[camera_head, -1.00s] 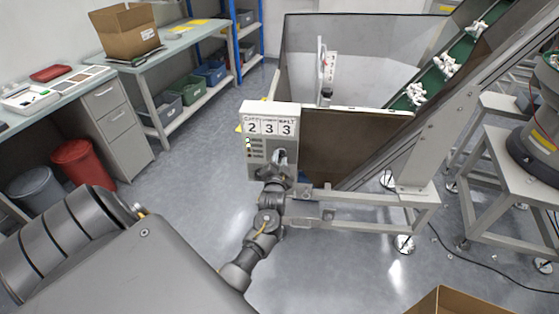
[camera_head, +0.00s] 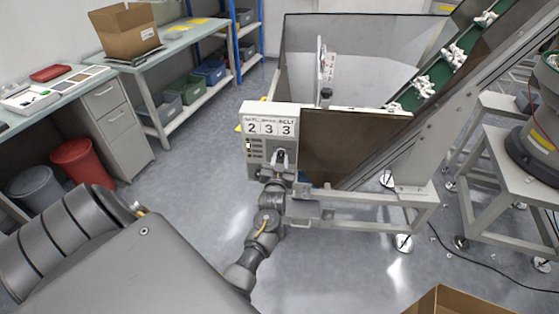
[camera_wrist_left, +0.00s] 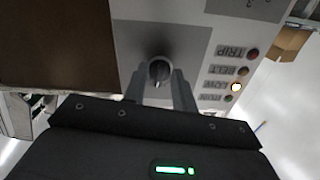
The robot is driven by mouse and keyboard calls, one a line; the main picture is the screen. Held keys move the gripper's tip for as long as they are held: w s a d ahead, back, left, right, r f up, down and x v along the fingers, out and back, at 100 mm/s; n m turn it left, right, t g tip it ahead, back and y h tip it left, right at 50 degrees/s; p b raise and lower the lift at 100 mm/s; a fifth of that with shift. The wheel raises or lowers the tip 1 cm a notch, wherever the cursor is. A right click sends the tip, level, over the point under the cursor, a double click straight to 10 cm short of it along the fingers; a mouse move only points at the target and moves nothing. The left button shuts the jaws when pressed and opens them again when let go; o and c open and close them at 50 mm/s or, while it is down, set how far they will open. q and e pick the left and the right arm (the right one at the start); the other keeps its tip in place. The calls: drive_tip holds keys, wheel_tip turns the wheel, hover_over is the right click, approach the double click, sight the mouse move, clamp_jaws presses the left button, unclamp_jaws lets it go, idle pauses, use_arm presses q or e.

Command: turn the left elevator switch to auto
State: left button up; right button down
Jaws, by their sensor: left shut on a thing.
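The control box (camera_head: 256,150) stands at the front left corner of the hopper, with "2 3 3" on its top panel. Its rotary switch (camera_wrist_left: 160,70) shows in the left wrist view as a dark round knob on the grey panel. My left gripper (camera_head: 279,160) reaches up to the box front. In the left wrist view its two fingers (camera_wrist_left: 160,90) are on either side of the knob, shut on it. The knob's setting labels cannot be read. My right gripper is not in view.
Beside the knob, panel lamps (camera_wrist_left: 237,87) are labelled TRIP, BELT, LOW and RUN; the LOW one is lit. The hopper (camera_head: 350,60) and inclined green conveyor (camera_head: 440,72) stand behind and right. A cardboard box (camera_head: 455,302) is at the bottom right.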

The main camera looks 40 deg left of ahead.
use_arm(q)
drive_tip(key=shift+n, duration=0.7)
drive_tip(key=o, duration=1)
drive_tip(key=shift+s+d+p, duration=0.25)
drive_tip(key=shift+s+p, duration=0.1)
drive_tip(key=shift+p, duration=0.05)
drive_tip(key=p+v, duration=0.4)
drive_tip(key=v, duration=0.6)
